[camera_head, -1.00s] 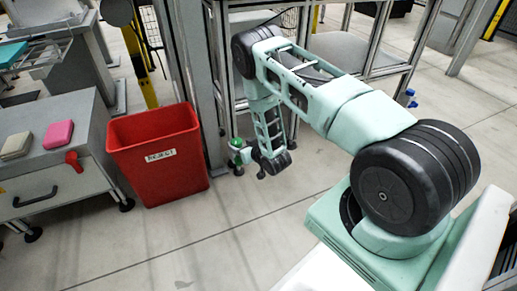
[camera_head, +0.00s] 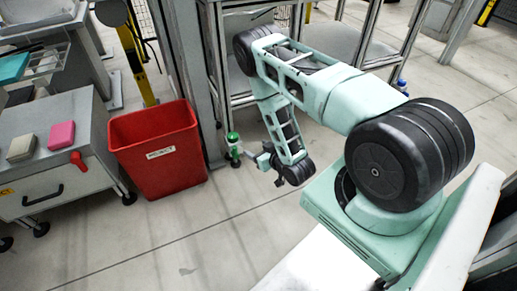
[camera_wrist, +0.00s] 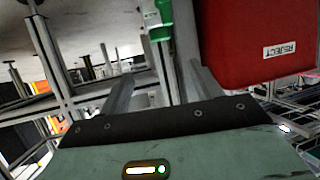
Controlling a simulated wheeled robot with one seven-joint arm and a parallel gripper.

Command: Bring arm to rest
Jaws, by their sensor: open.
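My arm (camera_head: 330,95) reaches out from the right in the head view, with its forearm bent down. My gripper (camera_head: 266,162) hangs at its end, small and partly hidden by the wrist. In the wrist view my gripper (camera_wrist: 163,78) shows two grey fingers wide apart, with nothing held between them. A green and white bottle-like thing (camera_wrist: 158,18) appears beyond the fingers and apart from them. It also shows in the head view (camera_head: 233,140), beside the grey post and left of my gripper.
A red reject bin (camera_head: 155,150) stands on the floor at left. A grey drawer cabinet (camera_head: 50,175) bears a pink block (camera_head: 61,135) and a beige block (camera_head: 21,146). Metal frames and a grey post (camera_head: 187,75) stand behind my arm. The floor in front is clear.

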